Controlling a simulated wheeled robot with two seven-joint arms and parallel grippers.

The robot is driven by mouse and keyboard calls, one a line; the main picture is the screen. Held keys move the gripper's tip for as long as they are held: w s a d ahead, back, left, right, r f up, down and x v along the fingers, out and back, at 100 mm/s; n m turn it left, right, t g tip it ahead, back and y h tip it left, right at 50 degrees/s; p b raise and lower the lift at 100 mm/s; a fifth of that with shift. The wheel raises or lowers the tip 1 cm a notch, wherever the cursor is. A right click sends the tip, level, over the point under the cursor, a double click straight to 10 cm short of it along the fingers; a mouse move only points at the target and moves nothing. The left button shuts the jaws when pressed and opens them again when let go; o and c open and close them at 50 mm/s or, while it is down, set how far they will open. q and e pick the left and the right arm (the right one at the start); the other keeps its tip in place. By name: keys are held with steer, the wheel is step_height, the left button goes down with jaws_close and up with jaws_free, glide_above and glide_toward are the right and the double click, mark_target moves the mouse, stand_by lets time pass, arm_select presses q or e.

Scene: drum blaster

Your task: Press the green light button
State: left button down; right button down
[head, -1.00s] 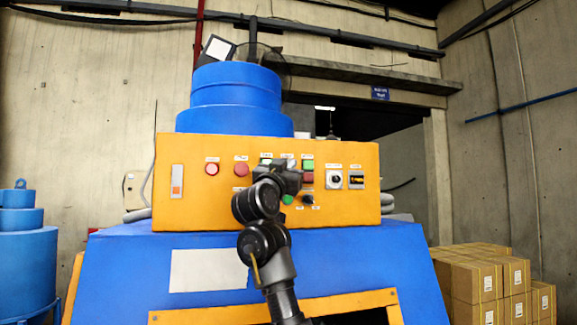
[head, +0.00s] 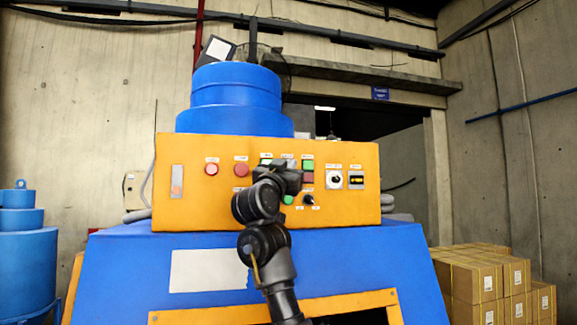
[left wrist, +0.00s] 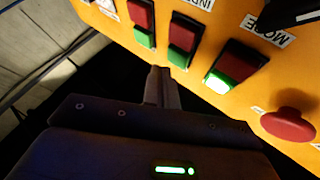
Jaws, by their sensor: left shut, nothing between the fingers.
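My left gripper (head: 291,178) is in front of the middle of the orange control panel (head: 350,210) and covers part of it. In the left wrist view its fingers (left wrist: 161,80) are shut and empty, with the tips close to the green half of the middle red-and-green button pair (left wrist: 180,56). I cannot tell whether they touch it. A brightly lit green button (left wrist: 217,83) sits under a red one to the right of the fingers. In the head view a green button (head: 308,164) shows right above the gripper, and another green one (head: 288,199) below it. My right gripper is out of view.
A red mushroom button (left wrist: 288,124) stands out from the panel near the lit green one. The panel also bears a red light (head: 211,169) and a rotary switch (head: 335,179). Cardboard boxes (head: 465,280) are stacked at right.

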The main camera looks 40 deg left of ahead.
arm_select(q)
steer(key=shift+w+a, duration=0.1)
stand_by(0.6)
steer(key=shift+w+a, duration=0.15)
steer(key=shift+a, duration=0.15)
stand_by(0.4)
steer(key=shift+w+a, duration=0.25)
steer(key=shift+a, duration=0.1)
stand_by(0.3)
steer(key=shift+b, duration=0.3)
steer(key=shift+d, duration=0.1)
steer(key=shift+s+d, duration=0.45)
steer(key=shift+d, duration=0.15)
